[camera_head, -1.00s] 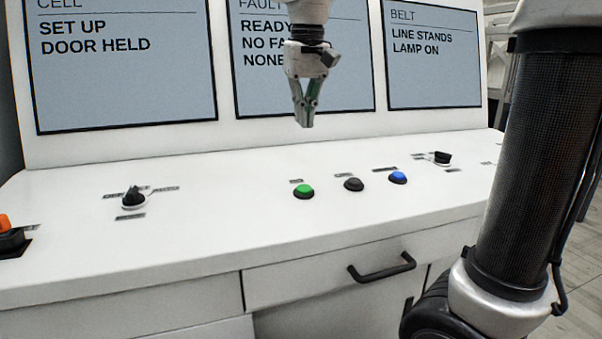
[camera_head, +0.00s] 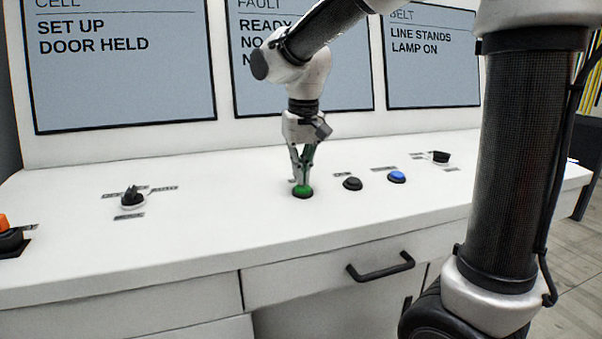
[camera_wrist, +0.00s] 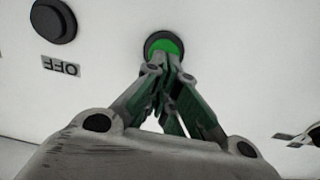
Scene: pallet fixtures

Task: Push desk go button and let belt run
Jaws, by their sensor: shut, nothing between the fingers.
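The green button (camera_head: 303,192) sits in a dark ring on the white sloping desk (camera_head: 220,220). My gripper (camera_head: 303,182) is shut and empty, pointing down with its fingertips at the green button. In the wrist view the fingertips (camera_wrist: 170,62) overlap the near part of the green button (camera_wrist: 163,45); I cannot tell whether they touch or press it. The belt screen (camera_head: 432,60) reads "LINE STANDS" and "LAMP ON". The belt itself is not in view.
A black button (camera_head: 352,183) and a blue button (camera_head: 397,177) stand right of the green one. A black knob (camera_head: 132,198) is at left, another (camera_head: 440,157) at far right. An orange-topped control (camera_head: 8,235) is at the left edge. A drawer handle (camera_head: 381,268) sticks out in front.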

